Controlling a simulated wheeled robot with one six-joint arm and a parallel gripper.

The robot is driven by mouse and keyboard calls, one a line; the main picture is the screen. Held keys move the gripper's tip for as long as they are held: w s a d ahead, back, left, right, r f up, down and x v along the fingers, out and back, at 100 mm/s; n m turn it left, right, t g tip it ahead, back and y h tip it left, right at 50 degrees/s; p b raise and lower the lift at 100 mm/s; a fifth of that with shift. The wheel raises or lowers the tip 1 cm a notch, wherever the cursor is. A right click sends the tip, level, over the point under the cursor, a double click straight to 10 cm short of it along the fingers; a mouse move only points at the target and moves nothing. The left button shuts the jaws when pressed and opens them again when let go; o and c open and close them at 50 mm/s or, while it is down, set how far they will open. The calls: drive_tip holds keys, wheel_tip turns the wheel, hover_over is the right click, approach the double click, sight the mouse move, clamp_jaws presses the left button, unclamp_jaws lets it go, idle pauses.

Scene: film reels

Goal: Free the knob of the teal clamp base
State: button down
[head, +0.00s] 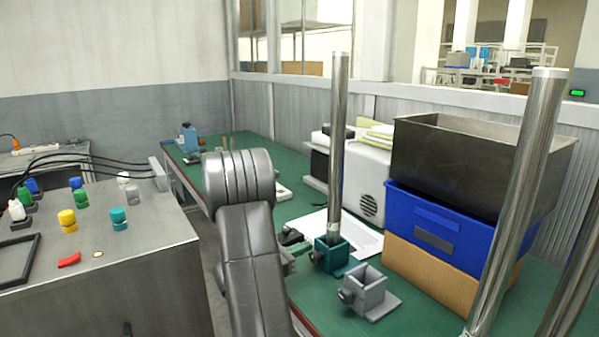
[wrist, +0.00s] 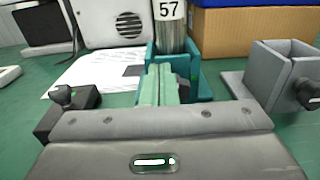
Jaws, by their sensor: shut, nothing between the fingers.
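The teal clamp base (head: 338,262) stands on the green bench and holds an upright metal pole (head: 338,150). In the wrist view the teal base (wrist: 204,80) is straight ahead, and its pole (wrist: 171,38) carries a "57" label. My gripper (wrist: 160,72) is shut and empty, its pale green fingers together right in front of the base. The fingers hide most of the base's near face. A dark knob (head: 316,256) shows on the near side of the base in the head view, close to the fingertips. I cannot tell whether they touch it.
A grey clamp base (head: 372,296) with no pole stands to the right. A dark clamp base (wrist: 62,120) is at the left. White paper (wrist: 95,82) lies behind. A blue bin (head: 440,227) and cardboard box (head: 428,276) stand at the right; a tilted pole (head: 520,190) is nearer.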

drive_tip(key=shift+v, duration=2.75)
drive_tip(key=shift+r, duration=0.1)
drive_tip(key=shift+s+d+r+p, duration=0.15)
drive_tip(key=shift+s+p, duration=0.35)
drive_tip(key=shift+p, duration=0.6)
drive_tip(key=shift+s+d+p, duration=0.25)
drive_tip(key=shift+s+p, duration=0.6)
drive_tip(key=shift+p, duration=0.35)
drive_tip(key=shift+d+f, duration=0.35)
drive_tip(key=shift+x, duration=3.15)
drive_tip(key=shift+w+a+f, duration=0.1)
drive_tip(key=shift+f, duration=0.15)
